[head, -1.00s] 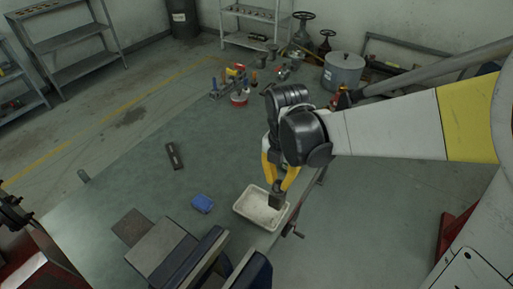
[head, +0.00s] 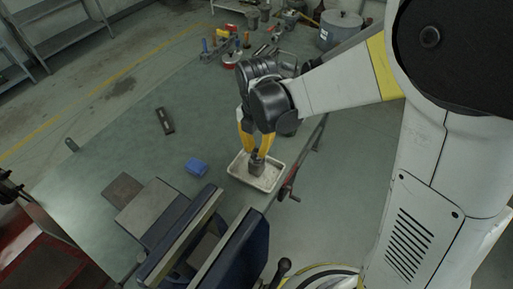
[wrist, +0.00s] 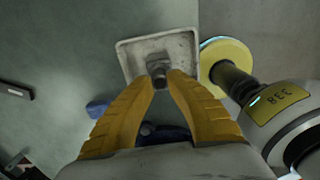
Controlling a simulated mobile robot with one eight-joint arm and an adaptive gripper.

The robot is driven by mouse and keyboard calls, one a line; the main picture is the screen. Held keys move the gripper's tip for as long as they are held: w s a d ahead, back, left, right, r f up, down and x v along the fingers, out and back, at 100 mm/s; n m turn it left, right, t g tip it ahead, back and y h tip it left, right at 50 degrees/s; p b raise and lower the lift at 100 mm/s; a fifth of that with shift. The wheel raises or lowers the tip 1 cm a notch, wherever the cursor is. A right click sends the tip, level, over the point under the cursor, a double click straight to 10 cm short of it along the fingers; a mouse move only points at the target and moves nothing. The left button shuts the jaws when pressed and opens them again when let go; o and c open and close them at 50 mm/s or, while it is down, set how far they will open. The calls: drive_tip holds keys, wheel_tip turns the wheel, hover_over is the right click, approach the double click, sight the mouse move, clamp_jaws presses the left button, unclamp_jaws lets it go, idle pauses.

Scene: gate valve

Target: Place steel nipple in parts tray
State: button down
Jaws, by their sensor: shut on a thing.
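My gripper (head: 252,150) has yellow fingers and points down over the parts tray. It is shut on the steel nipple (head: 256,165), a short dark grey cylinder. In the wrist view the nipple (wrist: 158,72) shows between the fingertips, in front of the tray. The parts tray (head: 238,176) is a shallow off-white rectangular tray near the bench's right edge. It also shows at the top of the wrist view (wrist: 130,55). The nipple is over the tray's inside; whether it touches the tray floor I cannot tell.
A blue block (head: 196,167) lies left of the tray. A large blue vise (head: 235,250) stands in front of it. A dark bar (head: 165,121) lies farther left. Several tools and a grey pot (head: 340,30) are at the back.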

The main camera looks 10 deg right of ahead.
drive_tip(key=c, duration=1.4)
unclamp_jaws()
drive_tip(key=shift+o, duration=0.2)
wheel_tip(320, 180, up, 12)
drive_tip(key=p, duration=0.5)
drive_tip(key=s+d+r+m+t, duration=0.3)
drive_tip(key=s+d+m, duration=0.2)
drive_tip(key=m, duration=0.9)
drive_tip(key=s+d+r+m+t, duration=0.3)
drive_tip(key=d+m, duration=0.5)
drive_tip(key=m, duration=0.6)
drive_tip(key=shift+s+d+r+m+t, duration=0.35)
drive_tip(key=shift+s+t, duration=0.25)
drive_tip(key=shift+s, duration=0.8)
drive_tip(key=shift+a, duration=0.1)
